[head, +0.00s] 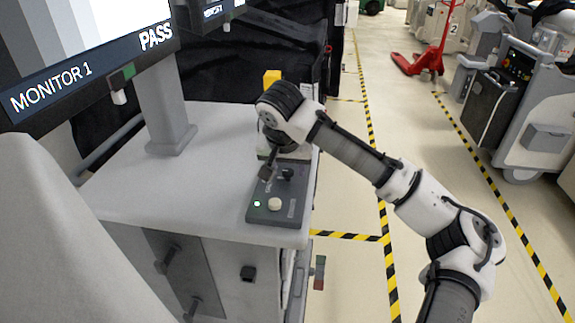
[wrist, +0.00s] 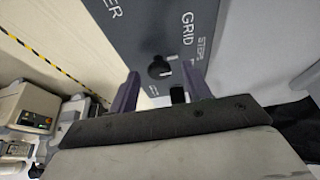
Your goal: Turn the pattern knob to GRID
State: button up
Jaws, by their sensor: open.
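The pattern knob is a small black round knob on a dark grey control box (head: 263,216) on the cart top. In the wrist view the knob (wrist: 158,67) lies between the two fingers of my gripper (wrist: 160,72), with bare panel showing on both sides of it. The labels GRID (wrist: 187,32) and STEPS are printed beside it; a white mark shows at its edge, but I cannot tell which label it points to. In the head view my open gripper (head: 266,173) reaches down over the box, and the knob (head: 288,173) shows beside it.
A monitor (head: 90,50) labelled MONITOR 1 and PASS shows grey bars. A yellow block (head: 272,77) is behind my arm.

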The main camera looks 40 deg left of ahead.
jog(key=c, duration=1)
jog(key=n+g+y+p, duration=0.1)
jog(key=n+p, duration=0.1)
jog(key=n, duration=0.2)
jog(key=shift+w+d+n, duration=0.1)
jog(key=shift+w+n, duration=0.05)
jog(key=shift+n, duration=0.15)
jog(key=n+p, duration=0.1)
jog(key=n, duration=0.1)
jog(key=n+g, duration=0.1)
jog(key=n, duration=0.1)
jog(key=shift+w+d+g+y+p, duration=0.1)
jog(key=shift+w+g+y+p, duration=0.05)
jog(key=shift+g+y+p, duration=0.2)
jog(key=o, duration=1)
